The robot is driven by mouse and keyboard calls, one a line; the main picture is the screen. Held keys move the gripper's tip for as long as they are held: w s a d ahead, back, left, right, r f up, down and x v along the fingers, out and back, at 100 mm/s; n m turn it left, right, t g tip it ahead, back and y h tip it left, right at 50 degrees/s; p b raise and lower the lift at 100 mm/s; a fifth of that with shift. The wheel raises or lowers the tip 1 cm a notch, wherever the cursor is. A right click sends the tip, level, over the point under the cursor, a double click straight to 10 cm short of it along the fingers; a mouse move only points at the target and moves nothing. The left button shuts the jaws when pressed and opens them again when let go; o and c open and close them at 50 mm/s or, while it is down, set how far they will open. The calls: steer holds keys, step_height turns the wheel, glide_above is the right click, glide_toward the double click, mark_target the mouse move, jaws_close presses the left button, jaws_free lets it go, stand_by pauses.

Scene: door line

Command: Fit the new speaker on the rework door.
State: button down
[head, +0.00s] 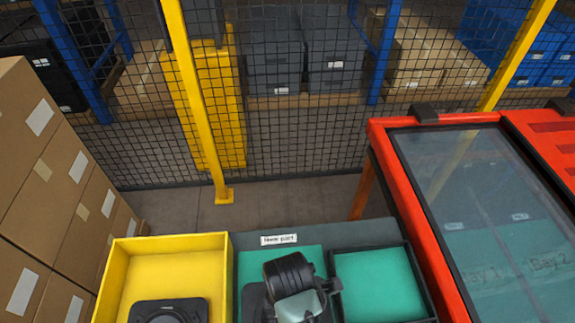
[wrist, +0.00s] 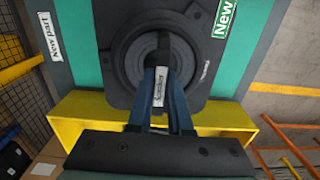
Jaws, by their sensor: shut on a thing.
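The new speaker (wrist: 120,75) is a dark square plate with a round cone and a raised middle grip. It fills the middle of the wrist view, with a green "New" label beside it. My gripper (wrist: 160,75) is shut on its middle grip, where a small "Speaker" tag shows. In the head view my gripper (head: 300,302) covers most of the speaker (head: 256,302) over the green "New part" area (head: 270,262). I cannot tell whether the speaker touches that surface. Another dark speaker (head: 168,308) lies in the yellow bin (head: 165,258). The rework door is not clearly identifiable.
An empty black-rimmed tray (head: 378,285) with a green floor is at right. Beyond it stands a red frame (head: 415,225) with a glass panel (head: 480,205) over a teal surface. Cardboard boxes (head: 60,185) stack at left. A mesh fence (head: 290,130) closes the back.

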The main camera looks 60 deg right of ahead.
step_height(320, 180, up, 4)
steer(key=shift+r+p, duration=0.1)
steer(key=shift+p, duration=0.6)
step_height(320, 180, up, 9)
steer(key=p, duration=1)
steer(key=shift+p, duration=0.4)
